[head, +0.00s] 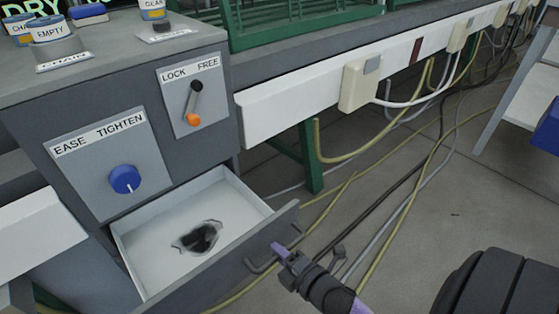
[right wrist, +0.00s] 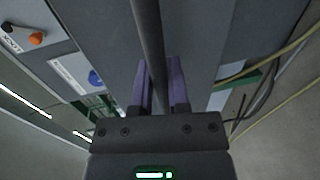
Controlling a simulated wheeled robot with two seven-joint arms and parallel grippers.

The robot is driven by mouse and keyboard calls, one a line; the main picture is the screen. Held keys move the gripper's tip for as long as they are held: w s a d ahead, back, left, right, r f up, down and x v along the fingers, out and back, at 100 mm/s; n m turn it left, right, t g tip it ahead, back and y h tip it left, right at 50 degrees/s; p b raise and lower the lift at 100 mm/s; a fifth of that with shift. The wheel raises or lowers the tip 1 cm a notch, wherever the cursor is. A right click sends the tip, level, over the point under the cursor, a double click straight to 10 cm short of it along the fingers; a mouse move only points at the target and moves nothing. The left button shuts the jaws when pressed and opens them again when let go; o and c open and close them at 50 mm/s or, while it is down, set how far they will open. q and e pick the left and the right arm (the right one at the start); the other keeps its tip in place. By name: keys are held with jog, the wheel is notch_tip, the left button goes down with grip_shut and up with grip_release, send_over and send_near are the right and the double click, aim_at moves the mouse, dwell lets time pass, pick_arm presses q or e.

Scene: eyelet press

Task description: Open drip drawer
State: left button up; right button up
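The drip drawer (head: 190,275) sticks out of the grey press cabinet (head: 90,95), pulled open. Its white inside shows, with a dark stain (head: 201,237) on the floor of it. A dark bar handle (head: 258,266) is on its grey front. My right gripper (head: 280,250) is at the handle, coming in from the lower right. In the right wrist view, the dark handle bar (right wrist: 150,45) runs between the two purple fingers (right wrist: 163,85), which look closed on it. My left gripper is not in view.
A blue knob (head: 124,179) marked EASE TIGHTEN and an orange-tipped lever (head: 194,106) marked LOCK FREE are on the cabinet front. Labelled cups (head: 50,35) stand on top. Cables (head: 400,190) lie along the floor at the right. A green table leg (head: 310,160) stands behind the drawer.

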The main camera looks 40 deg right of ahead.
jog(key=o, duration=0.4)
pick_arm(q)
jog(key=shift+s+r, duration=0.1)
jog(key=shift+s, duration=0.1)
pick_arm(e)
jog(key=shift+o, duration=0.2)
pick_arm(q)
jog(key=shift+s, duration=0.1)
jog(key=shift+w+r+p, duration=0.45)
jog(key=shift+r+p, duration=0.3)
jog(key=shift+p, duration=0.15)
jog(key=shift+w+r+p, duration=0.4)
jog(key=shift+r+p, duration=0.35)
jog(key=shift+p, duration=0.1)
pick_arm(e)
jog(key=v, duration=1)
